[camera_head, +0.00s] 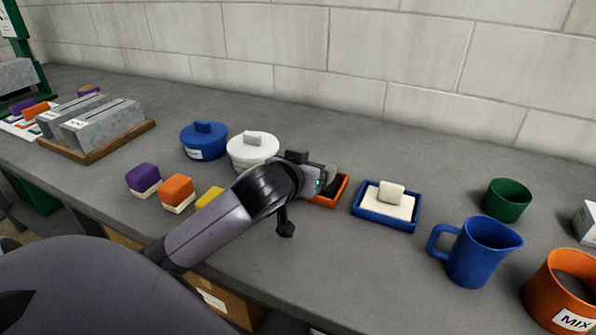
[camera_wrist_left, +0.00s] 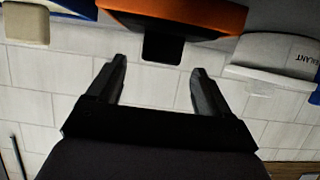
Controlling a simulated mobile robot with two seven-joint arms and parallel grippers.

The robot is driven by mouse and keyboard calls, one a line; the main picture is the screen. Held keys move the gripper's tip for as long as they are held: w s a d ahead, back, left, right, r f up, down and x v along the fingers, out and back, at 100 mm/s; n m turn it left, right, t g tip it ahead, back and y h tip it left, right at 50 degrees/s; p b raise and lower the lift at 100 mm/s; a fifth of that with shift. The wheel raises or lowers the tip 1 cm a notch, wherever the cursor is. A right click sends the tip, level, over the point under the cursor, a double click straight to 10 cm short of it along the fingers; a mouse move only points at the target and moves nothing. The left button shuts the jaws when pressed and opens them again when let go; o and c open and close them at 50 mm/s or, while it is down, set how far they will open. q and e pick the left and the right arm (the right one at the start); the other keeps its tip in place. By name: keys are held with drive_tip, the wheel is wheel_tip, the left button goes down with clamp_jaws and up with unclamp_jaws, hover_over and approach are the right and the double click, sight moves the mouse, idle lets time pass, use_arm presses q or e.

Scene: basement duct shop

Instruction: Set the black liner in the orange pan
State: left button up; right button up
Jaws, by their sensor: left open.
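My left gripper (camera_wrist_left: 158,74) is open, with nothing between its fingers. In the head view it (camera_head: 312,178) hangs over the orange pan and hides much of it. The orange pan (camera_head: 342,190) lies on the grey counter between the white pot and the blue tray. In the wrist view its orange rim (camera_wrist_left: 215,17) runs along the top. The black liner, with its dark block-like knob (camera_wrist_left: 163,48), appears to sit in the pan. The knob lies beyond the fingertips, roughly between them in that view. Whether the liner lies flat is hidden. My right gripper is not seen.
A blue tray (camera_head: 361,212) holding a cream slab stands right of the pan. A white lidded pot (camera_head: 250,153) and a blue one (camera_head: 203,146) stand left. A blue pitcher (camera_head: 477,253), green cup (camera_head: 507,201) and orange MIX container (camera_head: 541,292) stand farther right. Front-centre counter is clear.

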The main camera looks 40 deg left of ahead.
use_arm(q)
drive_tip(key=v, duration=0.6)
drive_tip(key=shift+s, duration=0.15)
drive_tip(key=shift+s+d, duration=0.1)
idle(0.4)
